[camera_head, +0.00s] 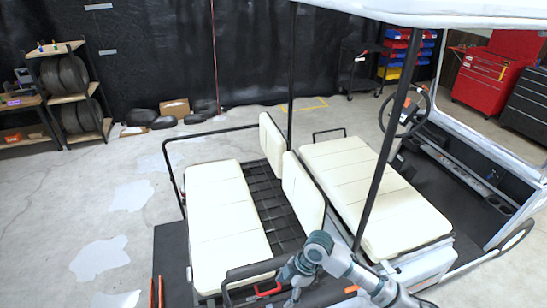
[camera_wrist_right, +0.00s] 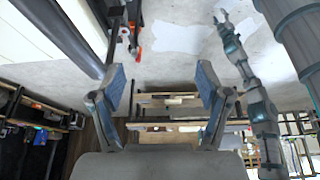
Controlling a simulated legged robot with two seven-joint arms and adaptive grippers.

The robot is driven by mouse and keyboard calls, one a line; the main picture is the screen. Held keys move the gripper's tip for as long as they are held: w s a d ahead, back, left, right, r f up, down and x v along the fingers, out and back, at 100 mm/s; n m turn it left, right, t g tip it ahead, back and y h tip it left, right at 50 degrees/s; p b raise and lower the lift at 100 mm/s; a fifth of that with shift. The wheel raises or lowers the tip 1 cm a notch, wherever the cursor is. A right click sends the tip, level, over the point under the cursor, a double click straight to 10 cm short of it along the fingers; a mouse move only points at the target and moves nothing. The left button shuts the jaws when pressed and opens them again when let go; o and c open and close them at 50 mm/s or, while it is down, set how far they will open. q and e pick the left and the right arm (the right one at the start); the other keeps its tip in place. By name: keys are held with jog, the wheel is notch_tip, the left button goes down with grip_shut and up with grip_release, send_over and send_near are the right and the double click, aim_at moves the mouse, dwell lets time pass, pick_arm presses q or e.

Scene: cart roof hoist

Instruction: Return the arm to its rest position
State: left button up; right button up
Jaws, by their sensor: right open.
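My right arm (camera_head: 335,262) comes in from the lower right in the head view and bends over the cart's near side, close to the black armrest (camera_head: 258,268). Its gripper is not clear there. In the right wrist view my right gripper (camera_wrist_right: 161,88) is open, with its two blue-padded fingers wide apart and nothing between them. Another jointed arm of mine (camera_wrist_right: 248,85) shows at the right of that view. The state of its far end is too small to tell.
The cart has cream seats (camera_head: 228,215), dark roof posts (camera_head: 385,130) and a white roof (camera_head: 430,12) overhead. A tyre rack (camera_head: 72,88) stands at the back left, and red tool chests (camera_head: 488,75) at the back right. The floor left of the cart is mostly clear.

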jog(key=s+a+f+m+t+y, duration=0.2)
jog(key=s+f+m+t, duration=0.1)
jog(key=s+f+m, duration=0.5)
jog(key=s+d+f+m+t+h, duration=0.1)
jog(key=s+d+f+m+h, duration=0.25)
jog(key=s+d+m, duration=0.4)
jog(key=s+d+f+m+t+h, duration=0.1)
jog(key=s+d+f+m+h, duration=0.3)
jog(key=d, duration=0.7)
jog(key=s+f+g+y+b, duration=0.1)
jog(key=s+f+g, duration=0.15)
jog(key=f, duration=2.45)
pick_arm(q)
jog(key=f, duration=0.1)
jog(key=s+f+b, duration=0.1)
jog(key=shift+a+f, duration=0.1)
jog(key=shift+f, duration=0.2)
pick_arm(e)
jog(key=s+d+f, duration=0.2)
jog(key=s+f, duration=0.7)
jog(key=s+d+f, duration=0.2)
jog(key=s+f, duration=0.7)
jog(key=shift+s+f+n, duration=0.15)
jog(key=shift+s+n, duration=0.15)
jog(key=shift+n, duration=0.05)
pick_arm(q)
jog(key=shift+w, duration=0.1)
